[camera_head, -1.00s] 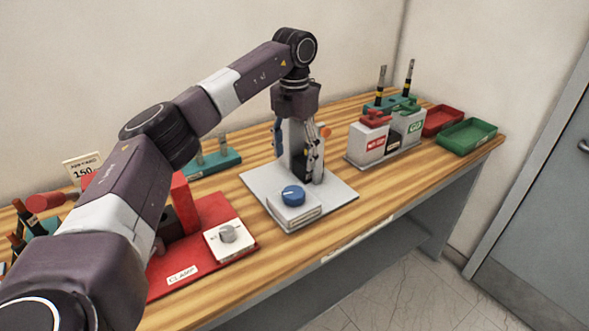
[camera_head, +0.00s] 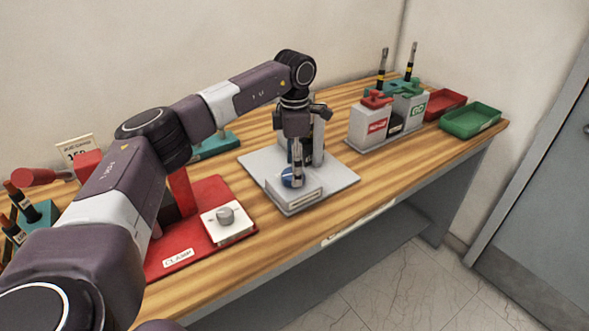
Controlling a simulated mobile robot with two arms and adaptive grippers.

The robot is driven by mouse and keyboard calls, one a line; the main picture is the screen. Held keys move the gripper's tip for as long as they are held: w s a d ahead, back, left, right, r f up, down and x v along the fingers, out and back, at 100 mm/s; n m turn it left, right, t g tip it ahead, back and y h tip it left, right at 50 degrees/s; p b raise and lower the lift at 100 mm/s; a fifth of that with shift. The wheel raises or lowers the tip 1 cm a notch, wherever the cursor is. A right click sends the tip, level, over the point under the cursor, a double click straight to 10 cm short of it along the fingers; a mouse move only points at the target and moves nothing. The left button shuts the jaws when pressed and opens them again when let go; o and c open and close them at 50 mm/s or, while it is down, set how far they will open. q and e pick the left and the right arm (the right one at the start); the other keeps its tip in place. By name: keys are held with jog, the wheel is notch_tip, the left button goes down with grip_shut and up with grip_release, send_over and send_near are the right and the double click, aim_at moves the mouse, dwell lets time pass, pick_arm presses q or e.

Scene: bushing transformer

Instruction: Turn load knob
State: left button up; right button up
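A blue knob (camera_head: 287,178) sits on a small white box (camera_head: 299,192) on the grey plate (camera_head: 335,177) in the middle of the workbench. My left gripper (camera_head: 297,182) points down at this knob from above. One finger stands in front of the knob and covers part of it; the other finger is hidden. I cannot tell whether the fingers touch the knob or how far apart they are. A grey knob (camera_head: 225,215) sits on a white box on the red base labelled CLAMP (camera_head: 190,245). My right gripper is not in view.
A grey upright (camera_head: 318,145) stands on the plate behind my gripper. To the right are a red-topped bin (camera_head: 368,124), a green-topped bin (camera_head: 411,108), a red tray (camera_head: 446,103) and a green tray (camera_head: 470,121).

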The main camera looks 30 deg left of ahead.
pick_arm(q)
jog(key=shift+f, duration=0.85)
jog(key=c, duration=1.2)
jog(key=shift+o, duration=0.2)
